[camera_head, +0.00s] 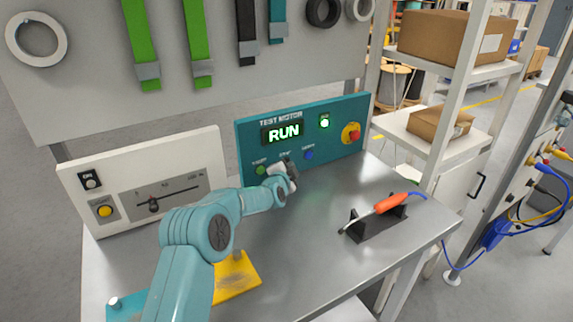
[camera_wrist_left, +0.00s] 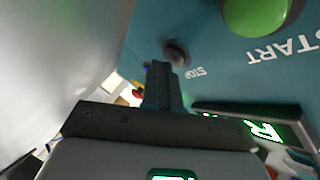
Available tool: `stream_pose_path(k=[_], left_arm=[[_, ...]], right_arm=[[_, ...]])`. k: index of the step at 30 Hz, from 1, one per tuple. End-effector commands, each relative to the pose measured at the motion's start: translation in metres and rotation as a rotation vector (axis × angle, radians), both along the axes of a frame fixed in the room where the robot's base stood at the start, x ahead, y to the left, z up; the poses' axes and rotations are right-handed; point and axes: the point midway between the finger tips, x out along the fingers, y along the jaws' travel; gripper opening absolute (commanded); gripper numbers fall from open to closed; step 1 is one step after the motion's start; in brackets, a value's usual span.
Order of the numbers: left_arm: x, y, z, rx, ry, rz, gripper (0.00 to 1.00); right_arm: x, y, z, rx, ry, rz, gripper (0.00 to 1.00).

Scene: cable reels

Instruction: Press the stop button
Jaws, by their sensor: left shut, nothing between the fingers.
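The teal test motor panel (camera_head: 300,112) stands at the back of the bench, its display (camera_head: 283,133) reading RUN in green. In the left wrist view the dark round stop button (camera_wrist_left: 176,51) sits beside the STOP label, near the large green START button (camera_wrist_left: 256,14). My left gripper (camera_head: 291,170) is shut and empty in front of the panel's lower edge, hiding the stop button in the head view. In the left wrist view its closed fingertips (camera_wrist_left: 161,68) overlap the stop button's lower edge; I cannot tell whether they touch. My right gripper is not in view.
A green START button (camera_head: 261,170), a blue button (camera_head: 309,154) and a red mushroom button (camera_head: 353,134) on yellow flank the gripper. A white control box (camera_head: 145,180) stands left. An orange-handled tool (camera_head: 390,204) rests on a black stand at right. The bench middle is clear.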

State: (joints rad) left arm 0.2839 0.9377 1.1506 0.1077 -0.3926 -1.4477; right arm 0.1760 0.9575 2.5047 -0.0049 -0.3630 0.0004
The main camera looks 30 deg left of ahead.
Motion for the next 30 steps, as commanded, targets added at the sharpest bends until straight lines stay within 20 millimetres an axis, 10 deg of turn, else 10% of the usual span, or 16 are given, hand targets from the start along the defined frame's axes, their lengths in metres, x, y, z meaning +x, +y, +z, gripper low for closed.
stream_pose_path(k=[30], left_arm=[[-0.007,-0.011,0.001,0.000,-0.001,0.001,0.00]], right_arm=[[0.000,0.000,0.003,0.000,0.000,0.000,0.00]])
